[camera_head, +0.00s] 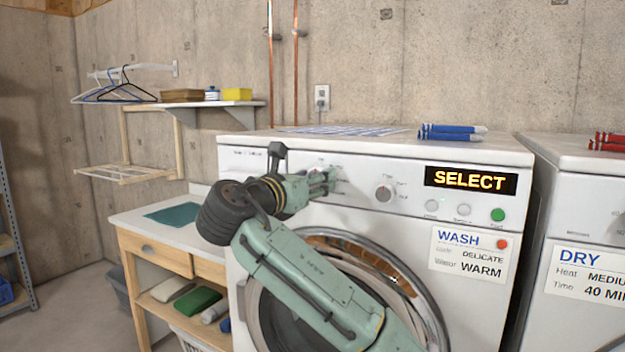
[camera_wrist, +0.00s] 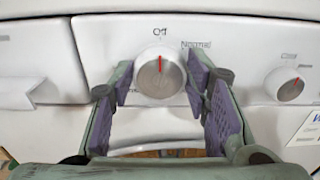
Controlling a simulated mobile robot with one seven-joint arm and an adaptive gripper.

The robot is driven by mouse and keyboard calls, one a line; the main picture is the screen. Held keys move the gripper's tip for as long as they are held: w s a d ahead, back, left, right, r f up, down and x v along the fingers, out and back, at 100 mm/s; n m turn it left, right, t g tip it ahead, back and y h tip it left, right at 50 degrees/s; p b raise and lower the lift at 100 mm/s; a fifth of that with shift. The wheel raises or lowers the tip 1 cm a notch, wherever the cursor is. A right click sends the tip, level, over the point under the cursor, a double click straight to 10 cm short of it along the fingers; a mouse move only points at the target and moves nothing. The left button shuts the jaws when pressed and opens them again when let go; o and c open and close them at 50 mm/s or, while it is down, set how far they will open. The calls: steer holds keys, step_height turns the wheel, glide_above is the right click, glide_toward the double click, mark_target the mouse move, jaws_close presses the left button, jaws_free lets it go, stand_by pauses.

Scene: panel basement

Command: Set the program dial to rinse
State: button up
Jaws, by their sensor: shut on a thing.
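The program dial (camera_wrist: 158,74) is a round silver knob with a red pointer line on the white washer's front panel. The pointer stands straight up at the "Off" label. In the head view my gripper (camera_head: 326,181) is at the washer panel's left part and hides most of the dial. The washer's display (camera_head: 471,180) reads "SELECT".
A second, smaller dial (camera_head: 384,193) is right of the program dial, near several round buttons, one green (camera_head: 498,214). A wash card (camera_head: 471,253) reads "DELICATE" and "WARM". A dryer (camera_head: 580,220) stands to the right, a wooden table (camera_head: 165,255) to the left.

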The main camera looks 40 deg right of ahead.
steer(key=shift+c, duration=0.8)
steer(key=shift+f, duration=0.1)
